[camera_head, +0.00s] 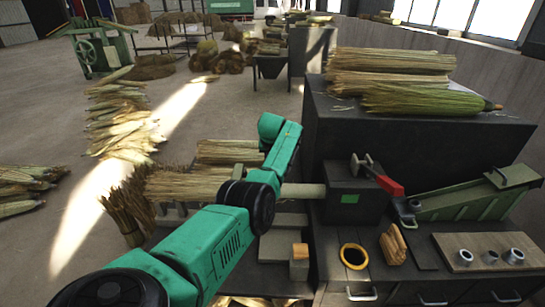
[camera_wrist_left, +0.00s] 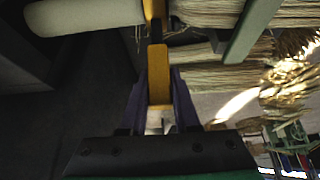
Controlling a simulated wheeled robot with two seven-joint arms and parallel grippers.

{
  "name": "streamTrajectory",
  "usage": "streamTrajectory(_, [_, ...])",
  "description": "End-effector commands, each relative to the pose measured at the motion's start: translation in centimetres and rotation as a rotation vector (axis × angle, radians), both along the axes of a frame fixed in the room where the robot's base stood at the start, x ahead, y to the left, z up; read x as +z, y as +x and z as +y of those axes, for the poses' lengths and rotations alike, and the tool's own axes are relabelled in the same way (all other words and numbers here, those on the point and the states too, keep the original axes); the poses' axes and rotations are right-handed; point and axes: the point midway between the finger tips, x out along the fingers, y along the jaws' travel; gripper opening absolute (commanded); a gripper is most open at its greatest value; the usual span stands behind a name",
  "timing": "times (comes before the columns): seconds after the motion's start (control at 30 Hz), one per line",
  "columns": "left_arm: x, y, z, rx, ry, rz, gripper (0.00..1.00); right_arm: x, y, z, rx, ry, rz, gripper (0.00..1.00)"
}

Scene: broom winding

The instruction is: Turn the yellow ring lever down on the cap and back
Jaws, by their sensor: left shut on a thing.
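In the left wrist view the yellow lever (camera_wrist_left: 158,78) stands between the dark fingers of my left gripper (camera_wrist_left: 159,98), which is shut on it. The lever's upper end meets a yellow ring piece (camera_wrist_left: 155,10) beside a pale round shaft (camera_wrist_left: 85,15). In the head view my green left arm covers the lever and the left gripper. The pale shaft (camera_head: 305,190) runs from behind the arm into a dark box (camera_head: 352,195) with a green patch. The cap cannot be made out clearly. My right gripper is not in view.
Straw bundles (camera_head: 185,185) lie left of the arm. More straw (camera_head: 390,75) lies on a dark cabinet. The bench holds a red-handled tool (camera_head: 390,185), a yellow-rimmed dark ring (camera_head: 354,256), a wooden block (camera_head: 393,244), a green sloped device (camera_head: 480,200) and a board with metal cups (camera_head: 490,250).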

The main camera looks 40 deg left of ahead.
Motion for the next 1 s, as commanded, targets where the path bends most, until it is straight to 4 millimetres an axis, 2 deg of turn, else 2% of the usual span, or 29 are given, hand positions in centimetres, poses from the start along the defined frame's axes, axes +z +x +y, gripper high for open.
streamTrajectory(0.03, [-0.69,-0.3,-0.24,-0.001,-0.016,0.019,0.0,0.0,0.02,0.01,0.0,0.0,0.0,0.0])
streamTrajectory(0.5, [-1.06,-0.48,-0.43,0.0,-0.026,0.036,0.0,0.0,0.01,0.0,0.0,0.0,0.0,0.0])
streamTrajectory(0.53, [-1.07,-0.47,-0.42,0.0,-0.026,0.036,0.41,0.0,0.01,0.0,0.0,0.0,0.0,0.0])
streamTrajectory(0.57, [-1.04,-0.46,-0.41,-0.001,-0.025,0.035,0.53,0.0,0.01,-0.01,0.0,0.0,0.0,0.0])
streamTrajectory(0.6, [-0.97,-0.43,-0.39,-0.001,-0.023,0.034,0.6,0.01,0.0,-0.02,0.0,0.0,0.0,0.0])
streamTrajectory(1.0, [-0.08,-0.27,-0.38,-0.003,-0.016,0.022,0.6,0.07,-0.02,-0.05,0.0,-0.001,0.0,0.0])
